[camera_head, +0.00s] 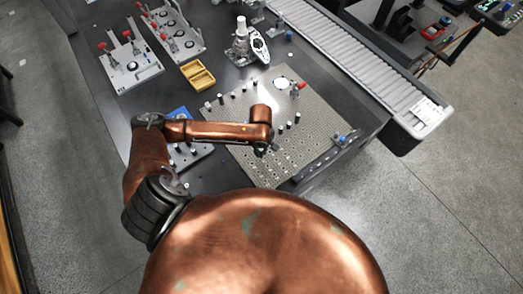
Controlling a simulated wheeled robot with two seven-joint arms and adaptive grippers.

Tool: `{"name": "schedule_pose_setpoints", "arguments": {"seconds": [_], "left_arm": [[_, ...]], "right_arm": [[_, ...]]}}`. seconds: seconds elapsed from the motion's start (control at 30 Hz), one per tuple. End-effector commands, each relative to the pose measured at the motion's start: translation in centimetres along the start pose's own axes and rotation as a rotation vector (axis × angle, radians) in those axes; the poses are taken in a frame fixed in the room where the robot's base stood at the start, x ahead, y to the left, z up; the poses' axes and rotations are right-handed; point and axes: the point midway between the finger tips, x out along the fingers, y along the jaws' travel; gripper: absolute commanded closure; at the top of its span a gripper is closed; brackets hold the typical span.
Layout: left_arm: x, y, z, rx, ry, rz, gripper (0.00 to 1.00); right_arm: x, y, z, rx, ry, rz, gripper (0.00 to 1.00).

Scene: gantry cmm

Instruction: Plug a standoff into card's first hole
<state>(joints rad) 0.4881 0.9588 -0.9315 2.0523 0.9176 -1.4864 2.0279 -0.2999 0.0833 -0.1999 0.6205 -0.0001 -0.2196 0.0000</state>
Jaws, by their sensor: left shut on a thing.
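My left arm reaches over the perforated metal plate (232,112), and its gripper (262,150) points down close above the plate. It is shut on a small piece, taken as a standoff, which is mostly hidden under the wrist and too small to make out. A greenish patch beside the gripper may be the card (284,152); its holes cannot be told apart. Several small dark and white posts (297,117) stand on the plate to the right of the gripper. My right gripper is not in view.
A grey block with small pegs (188,153) lies left of the plate, partly behind my arm. A yellow tray (198,75), fixture plates with red-handled clamps (128,62) and a conveyor (350,55) stand farther back. A dark rail (320,165) edges the plate's right front.

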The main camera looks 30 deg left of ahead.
Motion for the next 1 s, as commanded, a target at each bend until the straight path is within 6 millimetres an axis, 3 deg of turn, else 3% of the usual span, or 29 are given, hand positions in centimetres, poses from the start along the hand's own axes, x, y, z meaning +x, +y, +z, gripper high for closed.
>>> {"name": "schedule_pose_setpoints", "arguments": {"seconds": [0.17,1.0], "left_arm": [[1.1,0.0,0.0,0.001,0.0,0.0,1.0],[0.6,0.0,0.1,-0.001,0.0,0.0,1.0]], "right_arm": [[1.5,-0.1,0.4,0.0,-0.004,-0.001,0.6],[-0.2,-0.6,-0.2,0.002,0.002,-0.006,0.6]]}}
